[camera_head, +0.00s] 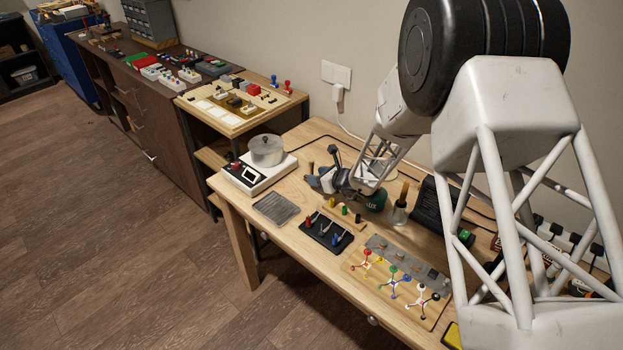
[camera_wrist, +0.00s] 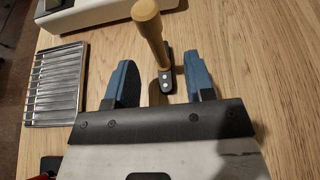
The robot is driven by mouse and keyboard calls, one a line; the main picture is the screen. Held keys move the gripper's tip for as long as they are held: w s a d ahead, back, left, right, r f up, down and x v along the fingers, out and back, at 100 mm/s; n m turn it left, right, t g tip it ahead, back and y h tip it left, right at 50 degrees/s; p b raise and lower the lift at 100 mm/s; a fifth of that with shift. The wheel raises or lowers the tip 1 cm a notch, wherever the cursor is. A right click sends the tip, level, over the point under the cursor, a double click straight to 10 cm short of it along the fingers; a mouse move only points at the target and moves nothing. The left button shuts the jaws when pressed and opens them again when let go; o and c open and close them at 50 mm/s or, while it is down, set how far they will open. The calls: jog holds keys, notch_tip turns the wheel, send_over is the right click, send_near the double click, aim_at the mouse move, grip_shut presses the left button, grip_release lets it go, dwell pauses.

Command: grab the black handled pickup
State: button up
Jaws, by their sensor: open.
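My gripper (camera_head: 320,180) is over the wooden table, and its two blue fingers show open in the wrist view (camera_wrist: 160,75). A tan wooden-handled tool (camera_wrist: 149,28) with a dark riveted metal end stands between and just beyond the fingers; I cannot tell whether they touch it. I see no pickup held. In the head view, a small piece with a black top (camera_head: 357,217) is in a row with green and yellow ones on a wooden strip, right of and nearer than my gripper. It may be the black handled pickup, but it is too small to tell.
A black tray (camera_head: 343,244) with red- and blue-topped pieces lies in front. A wire rack (camera_head: 276,208) and a white device with a round clear pot (camera_head: 258,178) stand to the left. A board with coloured molecule-like pieces (camera_head: 420,311) is nearer. Bare table lies around the rack.

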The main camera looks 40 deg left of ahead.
jog(key=shift+x, duration=2.6)
grip_shut()
